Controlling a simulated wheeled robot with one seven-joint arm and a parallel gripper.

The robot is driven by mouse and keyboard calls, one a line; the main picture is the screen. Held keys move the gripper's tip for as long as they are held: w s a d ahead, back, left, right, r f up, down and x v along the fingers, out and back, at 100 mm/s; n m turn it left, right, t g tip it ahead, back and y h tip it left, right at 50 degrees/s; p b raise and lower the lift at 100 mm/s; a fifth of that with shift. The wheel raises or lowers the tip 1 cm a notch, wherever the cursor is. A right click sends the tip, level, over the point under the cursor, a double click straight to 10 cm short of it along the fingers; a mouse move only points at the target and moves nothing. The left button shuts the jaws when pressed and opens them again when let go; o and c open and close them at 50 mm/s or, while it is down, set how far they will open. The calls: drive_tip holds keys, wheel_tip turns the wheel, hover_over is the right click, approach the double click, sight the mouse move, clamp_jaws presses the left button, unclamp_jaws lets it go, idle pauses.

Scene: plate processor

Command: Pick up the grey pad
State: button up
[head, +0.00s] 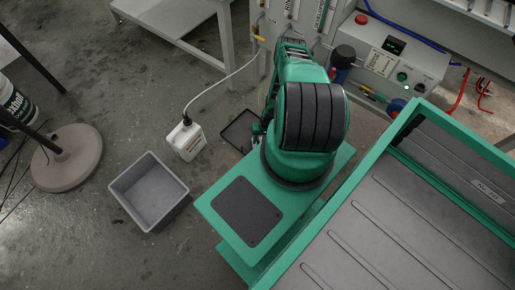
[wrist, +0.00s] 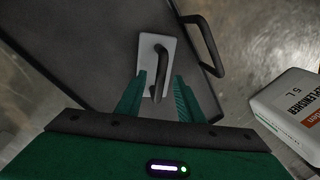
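A light grey rectangular pad (wrist: 147,52) with a dark curved handle (wrist: 161,75) shows in the wrist view, lying on a dark flat tray (wrist: 85,50). My gripper (wrist: 160,85) is open, with its two green fingers spread on either side of the lower part of the handle. Gaps show between the handle and both fingers; how far the fingers are above the pad I cannot tell. In the head view the dark tray (head: 238,130) lies on the floor, partly hidden by my arm, and the pad cannot be made out.
A white canister (head: 187,139) stands just left of the tray; it also shows in the wrist view (wrist: 290,112). A grey open bin (head: 150,190) is on the floor at lower left. A control box (head: 405,65) and green-framed machine (head: 400,220) are at right.

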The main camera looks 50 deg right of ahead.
clamp_jaws()
drive_tip(key=shift+r, duration=0.15)
wheel_tip(320, 180, up, 18)
idle(0.8)
